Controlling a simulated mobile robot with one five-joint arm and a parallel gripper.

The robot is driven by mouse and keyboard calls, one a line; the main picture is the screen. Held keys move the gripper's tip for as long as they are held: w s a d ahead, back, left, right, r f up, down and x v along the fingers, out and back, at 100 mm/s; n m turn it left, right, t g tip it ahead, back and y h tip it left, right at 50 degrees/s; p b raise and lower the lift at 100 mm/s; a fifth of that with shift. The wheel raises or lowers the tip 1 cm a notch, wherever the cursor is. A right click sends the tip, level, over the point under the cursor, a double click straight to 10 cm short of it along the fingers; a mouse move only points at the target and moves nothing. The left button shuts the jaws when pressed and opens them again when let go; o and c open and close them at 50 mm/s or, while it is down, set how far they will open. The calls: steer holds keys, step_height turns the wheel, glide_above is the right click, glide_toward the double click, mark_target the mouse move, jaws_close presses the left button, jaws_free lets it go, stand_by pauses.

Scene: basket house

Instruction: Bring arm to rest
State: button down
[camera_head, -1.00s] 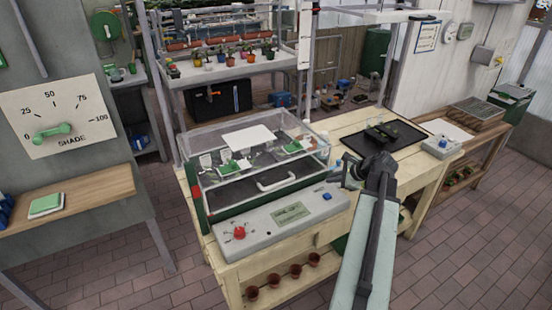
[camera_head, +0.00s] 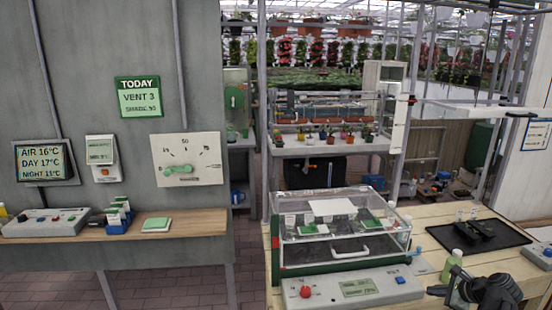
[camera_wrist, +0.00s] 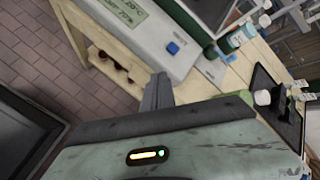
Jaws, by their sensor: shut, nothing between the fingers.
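My gripper (camera_head: 440,291) shows in the head view at the lower right, dark, beside the control box in front of the glass-lidded case. Its fingers are together with nothing between them. In the wrist view my gripper (camera_wrist: 157,88) shows as grey closed fingers in the middle. They point toward the control box (camera_wrist: 165,32) with a blue button, and I cannot tell the exact gap. Most of my arm is out of the head view.
The clear-lidded case (camera_head: 335,228) stands on the wooden bench (camera_head: 440,218). A bottle (camera_head: 452,266) stands close to my gripper. A black tray (camera_head: 478,240) lies at the back right. A wooden shelf (camera_head: 190,224) is along the left wall. Brick floor is open at lower left.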

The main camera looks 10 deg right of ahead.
steer(key=w+a+n+g+y, duration=0.1)
steer(key=w+a, duration=0.3)
steer(key=a, duration=0.7)
steer(key=w+a+f+n+g+y, duration=0.1)
steer(key=w+a+n, duration=0.3)
steer(key=a, duration=0.7)
steer(key=w+a+f+n+g+y, duration=0.1)
steer(key=w+a, duration=0.4)
steer(key=a, duration=0.6)
steer(key=shift+w+a+f+n+y, duration=0.1)
steer(key=shift+w+a+n+y, duration=0.15)
steer(key=shift+n, duration=0.55)
steer(key=s+a+f+n+g, duration=0.25)
steer(key=a+n, duration=0.25)
steer(key=a, duration=0.6)
steer(key=s+a+f+n+g+h, duration=0.2)
steer(key=s+a+n+g+h, duration=0.1)
steer(key=s+a+n, duration=0.3)
steer(key=d+n, duration=0.1)
steer(key=n, duration=0.1)
steer(key=s+d+n+h, duration=0.1)
steer(key=n, duration=0.1)
steer(key=s+d+n, duration=0.1)
steer(key=n, duration=0.1)
steer(key=shift+s+d+f+n+g+h, duration=0.15)
steer(key=shift+d+f+n+g+h, duration=0.1)
steer(key=shift+d+n+g+h, duration=0.15)
